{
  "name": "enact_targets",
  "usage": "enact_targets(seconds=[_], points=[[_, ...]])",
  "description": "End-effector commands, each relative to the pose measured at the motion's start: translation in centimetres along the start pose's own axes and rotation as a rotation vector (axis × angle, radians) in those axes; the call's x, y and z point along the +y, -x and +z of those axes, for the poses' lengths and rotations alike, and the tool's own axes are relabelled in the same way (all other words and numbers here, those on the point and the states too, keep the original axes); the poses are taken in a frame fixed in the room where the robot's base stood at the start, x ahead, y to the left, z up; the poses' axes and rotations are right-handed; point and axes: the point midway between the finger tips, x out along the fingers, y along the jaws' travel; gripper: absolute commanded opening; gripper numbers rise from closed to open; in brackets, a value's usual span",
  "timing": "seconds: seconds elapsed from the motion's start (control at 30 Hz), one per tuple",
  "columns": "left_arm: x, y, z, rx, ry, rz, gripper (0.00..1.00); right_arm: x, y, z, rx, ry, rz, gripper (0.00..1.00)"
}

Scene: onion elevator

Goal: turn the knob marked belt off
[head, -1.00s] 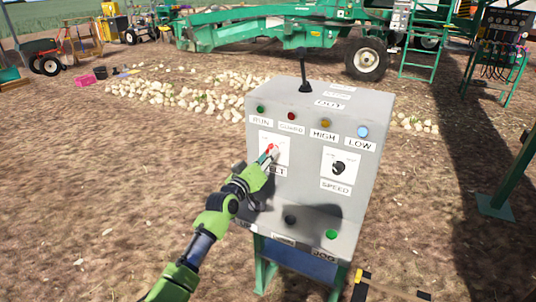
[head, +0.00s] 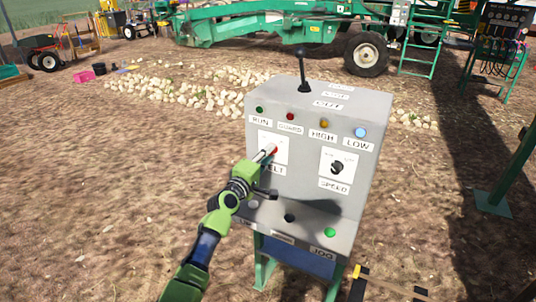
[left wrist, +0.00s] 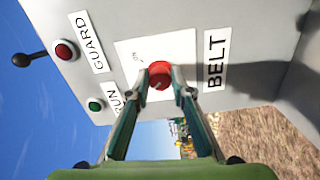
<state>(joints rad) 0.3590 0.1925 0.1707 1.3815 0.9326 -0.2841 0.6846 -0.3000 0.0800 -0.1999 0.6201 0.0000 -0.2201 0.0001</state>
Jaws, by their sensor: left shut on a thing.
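The belt knob (left wrist: 160,76) is red and sits on a white plate beside the label BELT (left wrist: 215,60). In the head view a bit of the red knob (head: 274,151) shows at the fingertips. My left gripper (head: 268,153) reaches the front of the grey control box (head: 310,215) from the lower left. In the left wrist view its two fingers (left wrist: 159,80) are closed on the sides of the knob. The on marking shows faintly on the plate; the fingers and knob hide the rest. My right gripper is not in view.
A black speed knob (head: 337,168) is right of the belt knob. Indicator lamps sit above, and buttons (head: 330,232) line the lower ledge. A black lever (head: 303,70) stands on top. A stone pile (head: 200,92) and green machine lie behind.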

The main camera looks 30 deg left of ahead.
Motion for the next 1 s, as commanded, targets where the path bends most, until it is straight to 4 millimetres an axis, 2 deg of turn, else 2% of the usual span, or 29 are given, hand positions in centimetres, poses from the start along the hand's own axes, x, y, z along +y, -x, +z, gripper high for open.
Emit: enact_targets(seconds=[0.3,0.77,0.8,0.87,1.0], points=[[0.03,0.00,-0.01,0.000,0.099,0.000,0.00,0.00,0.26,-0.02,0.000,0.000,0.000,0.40],[0.01,0.00,0.00,0.000,0.112,0.000,0.00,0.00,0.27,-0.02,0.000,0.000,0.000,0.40],[0.01,0.00,0.00,0.000,0.111,0.000,0.24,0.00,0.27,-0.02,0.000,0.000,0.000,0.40],[0.00,0.00,0.00,0.000,0.111,-0.001,0.38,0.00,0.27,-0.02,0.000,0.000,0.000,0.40],[0.01,0.00,0.00,0.000,0.110,0.000,0.38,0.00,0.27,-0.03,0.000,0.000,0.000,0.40]])
